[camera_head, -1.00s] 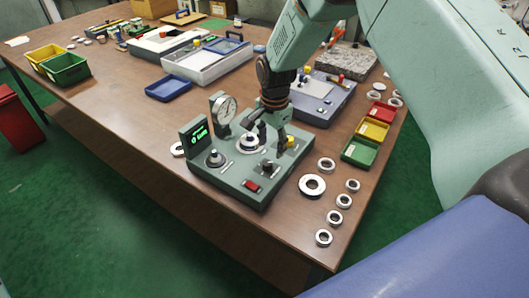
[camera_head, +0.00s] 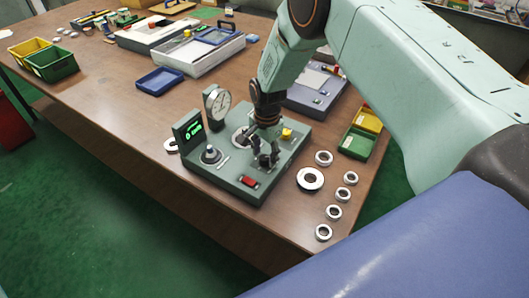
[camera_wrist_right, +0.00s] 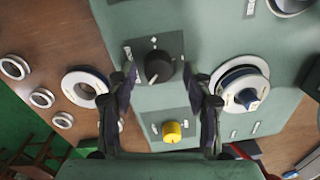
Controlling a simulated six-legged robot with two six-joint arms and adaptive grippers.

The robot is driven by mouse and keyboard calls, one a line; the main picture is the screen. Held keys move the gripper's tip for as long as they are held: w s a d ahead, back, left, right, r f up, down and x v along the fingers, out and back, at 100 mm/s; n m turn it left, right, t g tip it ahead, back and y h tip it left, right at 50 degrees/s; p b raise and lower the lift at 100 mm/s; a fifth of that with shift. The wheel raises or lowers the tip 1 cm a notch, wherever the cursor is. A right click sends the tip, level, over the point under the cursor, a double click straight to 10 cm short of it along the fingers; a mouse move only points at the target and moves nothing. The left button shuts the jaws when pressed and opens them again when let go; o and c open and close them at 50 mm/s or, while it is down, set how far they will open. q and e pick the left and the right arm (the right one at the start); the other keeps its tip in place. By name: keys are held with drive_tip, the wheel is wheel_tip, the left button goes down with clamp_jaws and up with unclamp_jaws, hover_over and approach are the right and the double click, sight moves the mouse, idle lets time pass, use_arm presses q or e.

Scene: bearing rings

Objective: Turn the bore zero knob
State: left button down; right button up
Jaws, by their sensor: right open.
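The green bore gauge station (camera_head: 225,185) stands near the table's front edge, with a dial gauge (camera_head: 217,104) and a lit display (camera_head: 193,130). A black knob with a white pointer line (camera_wrist_right: 159,68) shows in the right wrist view, with small marks around it; the label is too small to read. My right gripper (camera_head: 265,152) points down over this knob. In the wrist view its open fingers (camera_wrist_right: 160,80) stand on either side of the knob; I cannot tell whether they touch it. My left gripper is not in view.
A yellow knob (camera_wrist_right: 172,131) and a ring on a spindle (camera_wrist_right: 243,88) are close to the fingers. A red switch (camera_head: 248,181) is at the front. Several loose rings (camera_head: 310,179) lie right of the station. Green and yellow bins (camera_head: 357,143) stand behind them.

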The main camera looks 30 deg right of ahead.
drive_tip(key=shift+f, duration=0.1)
drive_tip(key=shift+s+r, duration=0.2)
drive_tip(key=shift+s+a+r, duration=0.1)
drive_tip(key=shift+s+r, duration=0.05)
drive_tip(key=shift+s, duration=0.05)
drive_tip(key=shift+c, duration=1.4)
drive_tip(key=shift+w+f, duration=0.25)
drive_tip(key=shift+w, duration=0.1)
drive_tip(key=c, duration=0.4)
drive_tip(key=shift+r, duration=0.1)
clamp_jaws()
